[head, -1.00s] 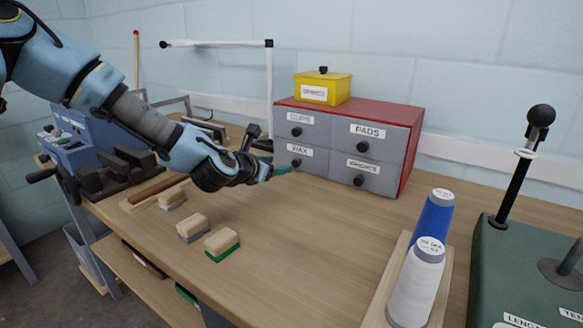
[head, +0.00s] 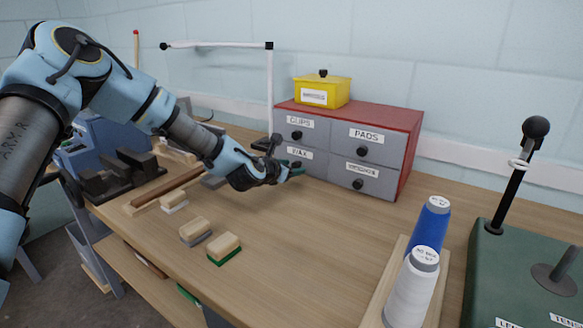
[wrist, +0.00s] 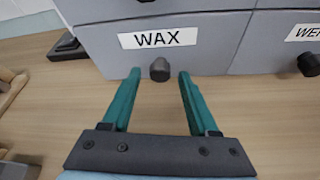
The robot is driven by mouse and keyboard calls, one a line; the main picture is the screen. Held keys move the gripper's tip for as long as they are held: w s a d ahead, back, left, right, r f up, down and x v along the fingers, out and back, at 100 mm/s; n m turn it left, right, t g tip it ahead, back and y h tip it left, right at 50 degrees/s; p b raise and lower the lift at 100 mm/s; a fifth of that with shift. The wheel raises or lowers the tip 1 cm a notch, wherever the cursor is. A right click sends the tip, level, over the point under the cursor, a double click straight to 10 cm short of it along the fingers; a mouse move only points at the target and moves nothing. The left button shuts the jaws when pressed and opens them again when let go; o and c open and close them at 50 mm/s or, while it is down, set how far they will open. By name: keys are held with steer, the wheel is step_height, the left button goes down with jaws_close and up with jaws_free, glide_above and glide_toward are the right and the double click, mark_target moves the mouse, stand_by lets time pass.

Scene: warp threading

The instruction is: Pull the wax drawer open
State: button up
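The wax drawer (head: 319,160) is the lower left one of the grey drawers in the red cabinet (head: 411,150). Its front looks flush with its neighbours, so it is shut. In the wrist view its WAX label (wrist: 158,38) sits above a round dark knob (wrist: 160,69). My gripper (wrist: 160,76) is open, with its teal fingers pointing at the drawer front. The fingertips lie to the left and right of the knob, with gaps on both sides. In the head view my gripper (head: 297,168) is at the wax drawer and hides its knob.
A yellow box (head: 322,91) stands on the cabinet. Several brushes (head: 224,247) lie on the bench at front left. Blue (head: 430,226) and white (head: 412,290) thread cones and a green machine (head: 525,260) stand at right. The bench in front of the drawers is clear.

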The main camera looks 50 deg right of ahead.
jaws_close()
stand_by(1.2)
